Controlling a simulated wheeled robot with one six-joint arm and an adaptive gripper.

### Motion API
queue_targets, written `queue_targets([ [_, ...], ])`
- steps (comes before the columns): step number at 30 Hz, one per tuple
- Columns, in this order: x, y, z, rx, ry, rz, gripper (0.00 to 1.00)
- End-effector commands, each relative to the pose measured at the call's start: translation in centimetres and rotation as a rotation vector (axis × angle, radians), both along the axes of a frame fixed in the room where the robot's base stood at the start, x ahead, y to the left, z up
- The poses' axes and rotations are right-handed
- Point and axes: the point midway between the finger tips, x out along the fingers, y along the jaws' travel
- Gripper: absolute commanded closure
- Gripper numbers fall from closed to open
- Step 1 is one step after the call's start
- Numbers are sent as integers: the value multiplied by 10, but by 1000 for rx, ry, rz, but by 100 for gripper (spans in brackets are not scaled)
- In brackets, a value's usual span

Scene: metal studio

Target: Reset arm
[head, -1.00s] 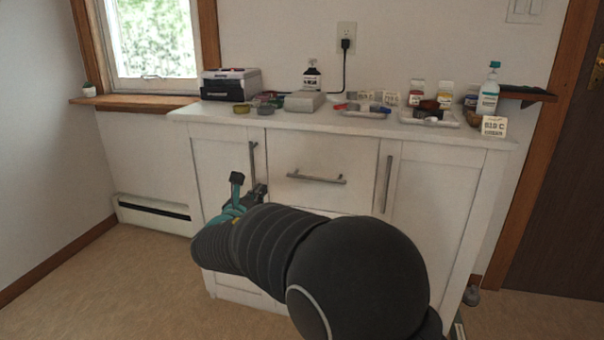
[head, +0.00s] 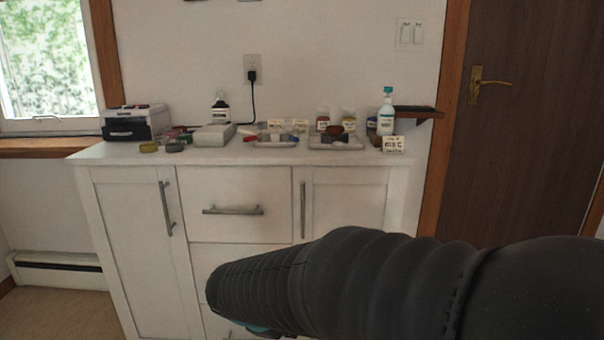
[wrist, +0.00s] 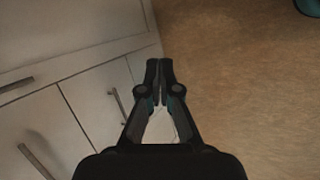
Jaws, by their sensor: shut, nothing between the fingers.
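My gripper (wrist: 159,68) is shut and empty in the wrist view, with its two dark fingertips together. It is over the tan floor, with the white cabinet (wrist: 85,75) to its left. In the head view my black arm reaches in from the lower right, in front of the drawers of the white cabinet (head: 235,185). My gripper is hidden behind the arm there; only a bit of teal shows under its left end.
On the cabinet top are a printer (head: 134,122), a grey box (head: 214,137), a tray (head: 336,142) with small items, a white pump bottle (head: 386,115) and a label card (head: 393,144). A brown door (head: 530,110) is at the right. Floor (head: 65,310) shows at lower left.

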Motion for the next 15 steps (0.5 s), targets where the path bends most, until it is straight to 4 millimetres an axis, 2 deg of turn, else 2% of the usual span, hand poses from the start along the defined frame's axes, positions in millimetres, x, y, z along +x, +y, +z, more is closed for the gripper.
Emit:
queue_targets([
  [1, -14, -18, 6, 69, 9, -93, 100],
  [6, -60, -61, 17, 296, 42, -392, 100],
  [15, -126, -111, 42, 641, 23, -794, 100],
])
